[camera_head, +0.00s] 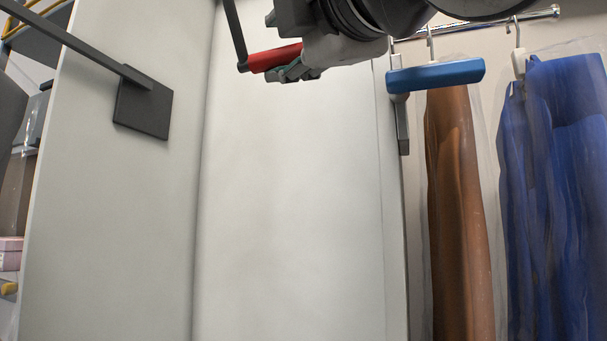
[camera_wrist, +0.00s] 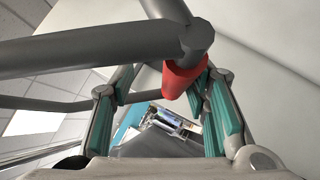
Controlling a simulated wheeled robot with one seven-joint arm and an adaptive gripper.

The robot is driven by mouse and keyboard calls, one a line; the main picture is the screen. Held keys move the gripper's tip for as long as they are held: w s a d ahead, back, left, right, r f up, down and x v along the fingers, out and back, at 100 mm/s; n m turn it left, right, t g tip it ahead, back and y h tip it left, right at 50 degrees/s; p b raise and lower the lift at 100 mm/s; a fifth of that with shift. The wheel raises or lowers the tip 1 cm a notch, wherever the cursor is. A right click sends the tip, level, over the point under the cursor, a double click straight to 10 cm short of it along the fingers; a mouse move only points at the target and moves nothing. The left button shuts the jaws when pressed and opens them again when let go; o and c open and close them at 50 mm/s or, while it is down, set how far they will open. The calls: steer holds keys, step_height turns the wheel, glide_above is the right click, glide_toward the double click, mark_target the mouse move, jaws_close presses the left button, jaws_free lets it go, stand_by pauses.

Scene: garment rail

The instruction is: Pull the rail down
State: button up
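A red handle (camera_head: 275,58) hangs at the lower end of a thin dark grey rod (camera_head: 236,30) at the top of the head view. My gripper (camera_head: 292,72) is right beside its right end, partly hidden by my own arm. In the wrist view, the red handle (camera_wrist: 185,76) shows between the teal-padded fingers of my gripper (camera_wrist: 165,105), nearer the right finger. The fingers stand wide apart, with a gap left of the handle. I cannot tell whether the right finger touches it. Thick grey bars (camera_wrist: 100,52) join above the handle.
A dark bar ends at a square plate (camera_head: 143,106) on the pale left panel. At right, a chrome rail (camera_head: 535,14) carries hangers with a brown garment (camera_head: 455,200) and a blue garment (camera_head: 560,180). A blue padded bar (camera_head: 436,75) is nearby. The space below my gripper looks clear.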

steer(key=v, duration=1.2)
